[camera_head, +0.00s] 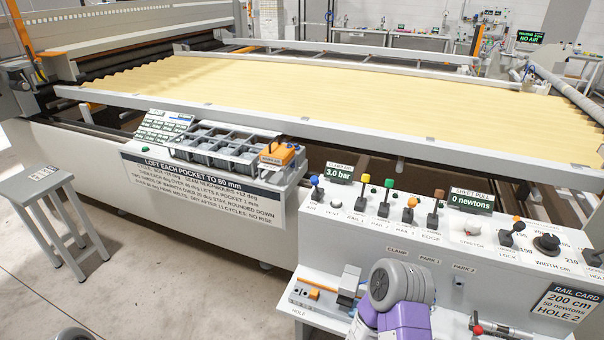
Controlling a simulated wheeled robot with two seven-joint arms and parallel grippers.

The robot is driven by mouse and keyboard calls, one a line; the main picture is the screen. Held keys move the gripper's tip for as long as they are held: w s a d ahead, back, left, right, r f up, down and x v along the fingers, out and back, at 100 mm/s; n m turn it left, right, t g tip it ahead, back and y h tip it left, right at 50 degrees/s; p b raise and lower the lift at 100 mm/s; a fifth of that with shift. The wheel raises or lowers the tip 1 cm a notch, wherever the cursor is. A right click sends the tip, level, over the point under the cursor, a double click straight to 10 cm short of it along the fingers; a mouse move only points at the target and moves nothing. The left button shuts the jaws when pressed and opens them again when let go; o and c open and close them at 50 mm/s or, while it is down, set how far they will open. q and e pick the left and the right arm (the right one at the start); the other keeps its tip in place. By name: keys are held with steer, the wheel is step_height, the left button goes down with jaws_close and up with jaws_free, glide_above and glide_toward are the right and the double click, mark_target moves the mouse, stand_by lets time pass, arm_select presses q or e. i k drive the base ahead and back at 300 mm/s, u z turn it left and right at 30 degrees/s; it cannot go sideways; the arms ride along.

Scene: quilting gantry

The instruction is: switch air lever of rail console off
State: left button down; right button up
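The rail console (460,235) is a white sloped panel at the right. Its blue-knobbed lever (314,184) stands roughly upright at the panel's left end. The small label below it seems to read air, but is hard to read. The display (339,172) beside it reads 3.0 bar. Neither gripper's fingers show. A grey and purple part of my arm (397,290) rises at the bottom, in front of the console, apart from the blue lever. A small grey part of mine (74,334) shows at the bottom left edge.
Yellow-, green-, orange- and brown-knobbed levers stand right of the blue one. Farther right are a stretch knob (472,228), a lock lever (510,232) and a width dial (546,244). A stool (40,185) stands left. A distant screen (530,37) reads NO AIR.

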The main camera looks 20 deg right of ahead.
mark_target(315, 179)
steer(key=z, duration=0.55)
steer(key=i, duration=0.95)
steer(key=z, duration=0.65)
